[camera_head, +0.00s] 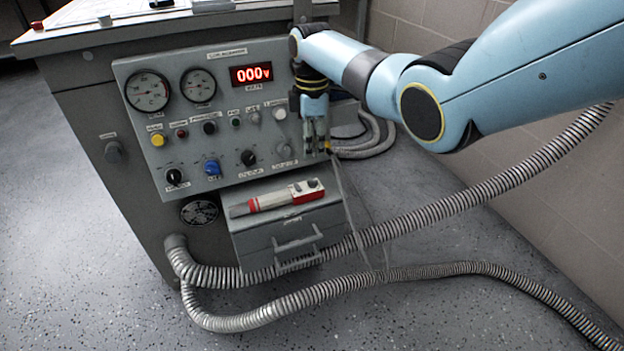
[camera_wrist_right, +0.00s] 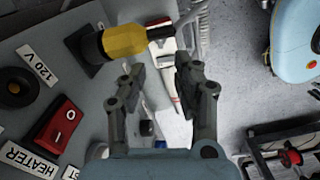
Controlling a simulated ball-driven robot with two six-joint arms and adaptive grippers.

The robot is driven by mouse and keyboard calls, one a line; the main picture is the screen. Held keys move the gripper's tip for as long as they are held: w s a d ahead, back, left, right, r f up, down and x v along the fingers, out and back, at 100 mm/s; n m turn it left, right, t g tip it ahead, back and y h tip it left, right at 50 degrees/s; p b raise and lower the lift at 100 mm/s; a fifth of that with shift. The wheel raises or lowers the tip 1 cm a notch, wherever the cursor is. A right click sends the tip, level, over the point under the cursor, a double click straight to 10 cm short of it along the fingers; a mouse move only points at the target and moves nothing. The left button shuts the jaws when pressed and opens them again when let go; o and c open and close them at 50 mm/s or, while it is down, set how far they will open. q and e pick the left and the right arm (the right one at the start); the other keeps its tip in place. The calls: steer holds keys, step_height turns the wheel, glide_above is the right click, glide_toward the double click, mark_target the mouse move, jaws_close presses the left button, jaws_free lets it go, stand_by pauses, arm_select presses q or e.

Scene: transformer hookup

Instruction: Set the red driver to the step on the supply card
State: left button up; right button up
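A red and white tool, which looks like the red driver (camera_head: 275,200), lies on top of the grey drawer box on the front of the console. Part of it also shows beyond the fingers in the right wrist view (camera_wrist_right: 160,58). My right gripper (camera_head: 316,148) hangs at the right end of the console panel, above and apart from the tool. In the wrist view its fingers (camera_wrist_right: 158,75) are spread with nothing between them. White papers (camera_head: 110,9) lie on the bench top; I cannot tell whether one is the supply card. My left gripper is out of view.
The console panel (camera_head: 150,130) carries gauges, knobs and a display reading 000 V. Close to my right gripper are a yellow plug (camera_wrist_right: 122,40) and a red rocker switch (camera_wrist_right: 62,126). Ribbed hoses (camera_head: 450,205) cross the floor. A block wall (camera_head: 590,200) stands at right.

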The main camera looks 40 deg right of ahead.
mark_target(313, 180)
steer(key=f+b, duration=0.1)
steer(key=f, duration=0.2)
steer(key=f+b, duration=0.1)
steer(key=f, duration=0.2)
steer(key=shift+s+f+b, duration=0.2)
steer(key=shift+f+b, duration=0.2)
steer(key=shift+a+f+b, duration=0.1)
steer(key=shift+f+b, duration=0.3)
steer(key=shift+f, duration=0.7)
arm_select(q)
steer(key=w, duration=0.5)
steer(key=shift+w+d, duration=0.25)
arm_select(e)
jaws_close()
